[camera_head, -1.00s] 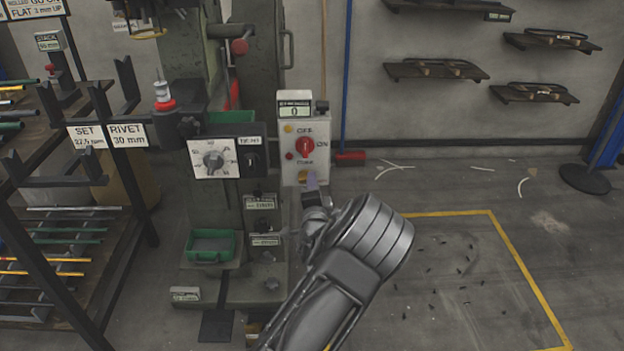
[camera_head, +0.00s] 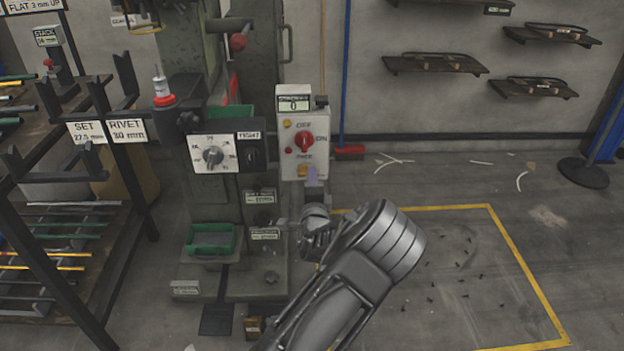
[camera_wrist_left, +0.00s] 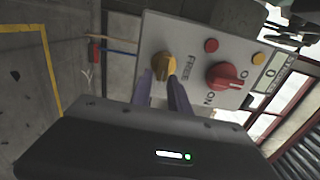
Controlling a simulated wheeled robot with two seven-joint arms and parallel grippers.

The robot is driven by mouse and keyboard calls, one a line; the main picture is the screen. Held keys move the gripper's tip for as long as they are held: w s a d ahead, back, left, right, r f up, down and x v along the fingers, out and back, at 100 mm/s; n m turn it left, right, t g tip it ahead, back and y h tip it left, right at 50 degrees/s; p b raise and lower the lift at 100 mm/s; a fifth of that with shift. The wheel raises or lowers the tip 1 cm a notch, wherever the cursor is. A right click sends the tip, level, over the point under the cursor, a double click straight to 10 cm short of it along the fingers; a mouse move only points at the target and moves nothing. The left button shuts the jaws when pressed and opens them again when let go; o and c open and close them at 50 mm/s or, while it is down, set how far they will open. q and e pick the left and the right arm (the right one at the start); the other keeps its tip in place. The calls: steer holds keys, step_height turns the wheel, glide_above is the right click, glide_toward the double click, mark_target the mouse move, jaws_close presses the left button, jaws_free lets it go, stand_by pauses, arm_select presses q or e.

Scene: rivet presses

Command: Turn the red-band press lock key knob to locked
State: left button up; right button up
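The lock key knob (camera_head: 304,171) is a small yellow knob low on the pale control box (camera_head: 291,128) of the press. In the left wrist view the yellow knob (camera_wrist_left: 164,66) has the word FREE printed beside it. My left gripper (camera_head: 311,177) is just below the knob in the head view. In the wrist view its two purple fingers (camera_wrist_left: 161,79) stand apart, with their tips right at the knob; I cannot tell whether they touch it. A red band (camera_head: 164,101) shows on the press's left side. My right gripper is not in view.
A red OFF/ON knob (camera_head: 304,142) sits above the yellow knob, with small red and yellow buttons beside it. A dial panel (camera_head: 213,156) is to the left. A green bin (camera_head: 210,240) is lower down. The yellow-outlined floor area on the right is free of large objects.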

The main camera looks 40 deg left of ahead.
arm_select(q)
steer(key=shift+o, duration=1.4)
steer(key=p+v, duration=0.1)
steer(key=v, duration=0.6)
steer(key=shift+s+d, duration=0.25)
steer(key=shift+s, duration=0.05)
